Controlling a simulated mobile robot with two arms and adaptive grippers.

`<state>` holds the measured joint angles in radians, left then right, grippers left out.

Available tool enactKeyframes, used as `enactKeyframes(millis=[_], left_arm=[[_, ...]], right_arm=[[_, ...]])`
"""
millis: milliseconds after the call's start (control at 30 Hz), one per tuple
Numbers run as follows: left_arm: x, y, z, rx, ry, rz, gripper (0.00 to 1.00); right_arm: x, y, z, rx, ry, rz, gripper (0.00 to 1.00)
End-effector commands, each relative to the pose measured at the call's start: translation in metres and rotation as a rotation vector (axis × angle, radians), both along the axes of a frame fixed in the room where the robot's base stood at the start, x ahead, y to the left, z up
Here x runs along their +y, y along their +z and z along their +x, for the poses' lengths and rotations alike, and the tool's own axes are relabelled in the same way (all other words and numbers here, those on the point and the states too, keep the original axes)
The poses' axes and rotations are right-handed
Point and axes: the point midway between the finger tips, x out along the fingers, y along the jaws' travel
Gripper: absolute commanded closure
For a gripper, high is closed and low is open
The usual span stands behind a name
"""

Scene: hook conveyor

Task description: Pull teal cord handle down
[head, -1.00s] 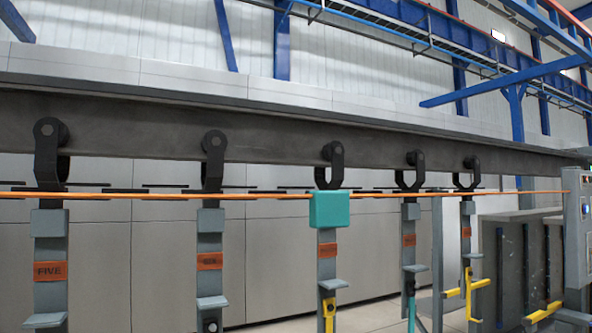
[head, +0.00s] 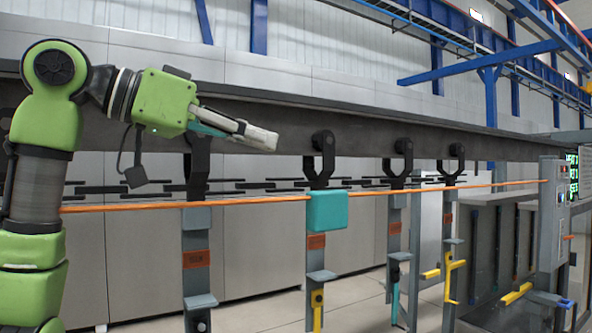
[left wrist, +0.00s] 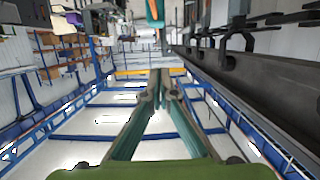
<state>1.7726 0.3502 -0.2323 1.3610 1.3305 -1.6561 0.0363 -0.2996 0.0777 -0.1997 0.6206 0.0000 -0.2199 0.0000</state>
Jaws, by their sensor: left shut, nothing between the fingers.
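The teal cord handle (head: 327,210) is a block on the orange cord (head: 250,200), in front of a hanging hook near the middle of the head view. My left gripper (head: 262,138) is up and to the left of the handle in the picture, pointing right, in front of the dark rail. It is shut and empty, apart from the handle. Its fingers (left wrist: 163,88) come together in the left wrist view, where a teal piece shows at the top edge; I cannot tell for sure that it is the handle. My right gripper is not in view.
Black hooks (head: 323,150) hang from the dark rail (head: 280,140) with grey labelled plates below. Yellow parts (head: 447,272) hang further right. A grey control post (head: 551,225) stands at the right end of the cord.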

Motion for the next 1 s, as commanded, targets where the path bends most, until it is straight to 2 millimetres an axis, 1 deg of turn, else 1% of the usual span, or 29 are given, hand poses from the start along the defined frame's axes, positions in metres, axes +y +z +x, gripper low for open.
enactKeyframes(millis=[33, 67, 167, 267, 633, 700, 800, 1000], left_arm=[[-0.001, 0.004, -0.006, -0.007, -0.007, 0.009, 1.00], [-0.002, 0.004, -0.007, -0.009, -0.009, 0.012, 1.00], [-0.009, 0.004, -0.004, -0.010, -0.011, 0.013, 1.00], [-0.021, 0.001, 0.005, -0.008, -0.012, 0.013, 1.00], [-0.084, -0.015, 0.051, -0.009, -0.013, 0.010, 1.00], [-0.080, -0.030, 0.050, -0.010, -0.009, 0.011, 1.00], [-0.079, -0.042, 0.050, -0.010, -0.007, 0.010, 1.00], [-0.079, -0.056, 0.050, -0.011, -0.007, 0.008, 1.00]], right_arm=[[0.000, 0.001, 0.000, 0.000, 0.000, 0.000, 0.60], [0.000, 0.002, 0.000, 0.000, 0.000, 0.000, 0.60], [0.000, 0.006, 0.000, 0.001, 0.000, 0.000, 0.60], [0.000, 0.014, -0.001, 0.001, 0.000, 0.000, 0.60], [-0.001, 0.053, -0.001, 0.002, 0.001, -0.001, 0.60], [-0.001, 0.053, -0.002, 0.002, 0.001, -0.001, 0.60], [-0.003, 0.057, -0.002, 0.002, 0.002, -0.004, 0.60], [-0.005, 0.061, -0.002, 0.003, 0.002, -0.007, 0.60]])
